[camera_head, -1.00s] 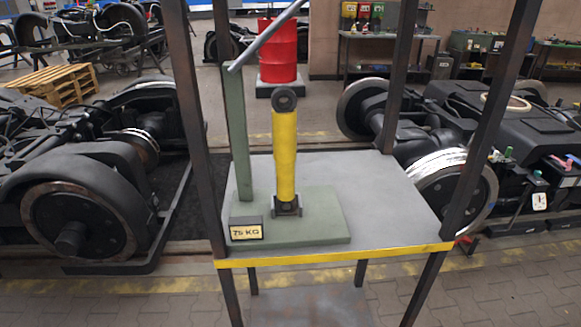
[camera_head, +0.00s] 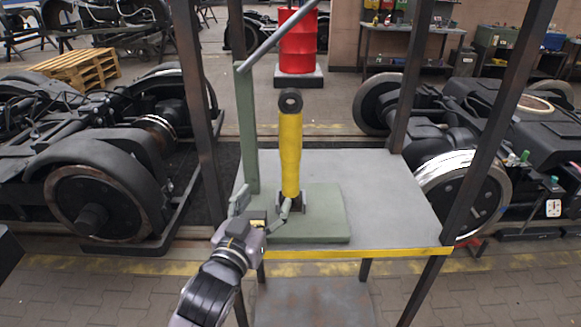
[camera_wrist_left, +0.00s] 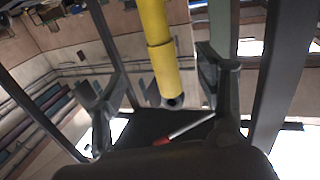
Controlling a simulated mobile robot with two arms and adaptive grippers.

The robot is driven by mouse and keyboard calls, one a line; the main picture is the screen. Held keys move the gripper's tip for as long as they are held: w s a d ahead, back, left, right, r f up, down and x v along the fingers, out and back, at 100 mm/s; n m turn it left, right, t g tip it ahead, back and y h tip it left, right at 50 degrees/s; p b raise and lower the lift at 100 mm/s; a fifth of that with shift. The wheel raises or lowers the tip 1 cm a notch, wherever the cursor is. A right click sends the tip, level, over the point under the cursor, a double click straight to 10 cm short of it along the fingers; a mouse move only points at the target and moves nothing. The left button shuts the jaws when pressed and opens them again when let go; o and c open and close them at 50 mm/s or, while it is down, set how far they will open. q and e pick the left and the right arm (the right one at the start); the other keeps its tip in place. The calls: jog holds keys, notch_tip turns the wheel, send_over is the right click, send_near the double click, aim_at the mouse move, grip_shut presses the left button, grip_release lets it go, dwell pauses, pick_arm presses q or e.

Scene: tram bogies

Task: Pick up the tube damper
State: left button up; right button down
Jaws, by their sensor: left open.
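The tube damper (camera_head: 291,155) is a yellow cylinder with a dark ring eye on top. It stands upright in a dark bracket on a green base plate (camera_head: 322,226), on a grey stand with a yellow front edge. My left gripper (camera_head: 262,206) is open at the front left of the damper's foot, and hides part of the plate. In the left wrist view the damper (camera_wrist_left: 163,55) shows between and beyond the two spread fingers (camera_wrist_left: 160,90), with its ring eye towards the bottom of the picture. I cannot tell whether a finger touches it. My right gripper is not in view.
Dark uprights (camera_head: 198,110) frame the stand's corners. A green post (camera_head: 246,135) with a slanting grey bar (camera_head: 280,35) rises left of the damper. Wheeled bogies stand left (camera_head: 95,190) and right (camera_head: 480,130). A red drum (camera_head: 298,45) is behind.

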aim_at(287, 165)
pick_arm(q)
jog(key=p+x, duration=0.2)
jog(key=x, duration=0.9)
jog(key=shift+w+d, duration=0.15)
jog(key=shift+w, duration=0.15)
jog(key=shift+w+d+r, duration=0.15)
jog(key=shift+w+d, duration=0.05)
jog(key=shift+w, duration=0.3)
jog(key=p+x, duration=0.1)
jog(key=x, duration=0.2)
jog(key=shift+d, duration=0.1)
jog(key=shift+w+d, duration=0.2)
jog(key=shift+w, duration=0.35)
jog(key=c, duration=0.7)
grip_shut()
